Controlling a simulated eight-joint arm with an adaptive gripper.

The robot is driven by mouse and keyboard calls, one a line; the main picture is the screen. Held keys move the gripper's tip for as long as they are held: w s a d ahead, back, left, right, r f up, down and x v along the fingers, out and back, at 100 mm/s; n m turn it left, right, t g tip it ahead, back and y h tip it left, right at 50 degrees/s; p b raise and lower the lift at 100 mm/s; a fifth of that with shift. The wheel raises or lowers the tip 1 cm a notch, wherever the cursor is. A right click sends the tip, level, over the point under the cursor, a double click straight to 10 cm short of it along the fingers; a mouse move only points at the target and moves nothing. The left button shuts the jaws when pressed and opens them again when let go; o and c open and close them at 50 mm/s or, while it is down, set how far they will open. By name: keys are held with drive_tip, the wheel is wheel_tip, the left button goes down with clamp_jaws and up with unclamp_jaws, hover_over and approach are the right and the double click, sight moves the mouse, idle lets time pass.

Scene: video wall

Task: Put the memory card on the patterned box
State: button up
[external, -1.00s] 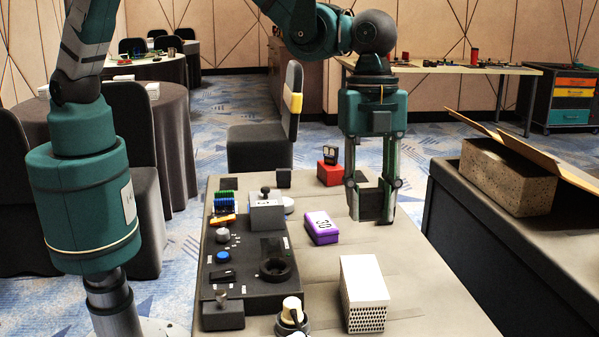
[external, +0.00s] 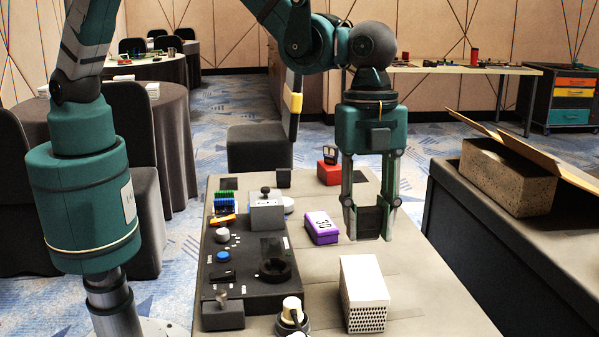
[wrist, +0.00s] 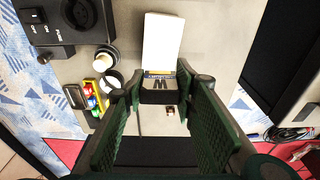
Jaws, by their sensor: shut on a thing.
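My gripper (external: 370,228) points down, shut on a small dark, flat, squarish piece, which I take to be the memory card (external: 369,219). In the wrist view the card (wrist: 160,95) sits between my fingertips, with a yellow stripe and pale marks at its upper part. The white box (external: 363,282) with a dark dotted pattern on its front face stands on the table, lower than my gripper and nearer the external camera. Its pale top (wrist: 163,42) shows beyond the card in the wrist view. The card is apart from the box, above the table.
A purple box (external: 321,228) lies left of my gripper. A black control panel (external: 250,268) and a white knob (external: 292,310) are further left. A red block (external: 329,173) stands behind. An open speckled carton (external: 507,178) is on the right-hand counter.

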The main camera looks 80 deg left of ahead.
sight(364, 277)
drive_tip(key=shift+f, duration=1.95)
drive_tip(key=shift+f+b, duration=0.4)
drive_tip(key=shift+f, duration=1.45)
drive_tip(key=shift+f, duration=0.2)
drive_tip(key=o, duration=0.8)
drive_tip(key=shift+r, duration=0.15)
wheel_tip(364, 277, up, 12)
drive_tip(key=a+p, duration=0.1)
drive_tip(key=shift+a, duration=0.2)
drive_tip(key=shift+a+r, duration=0.1)
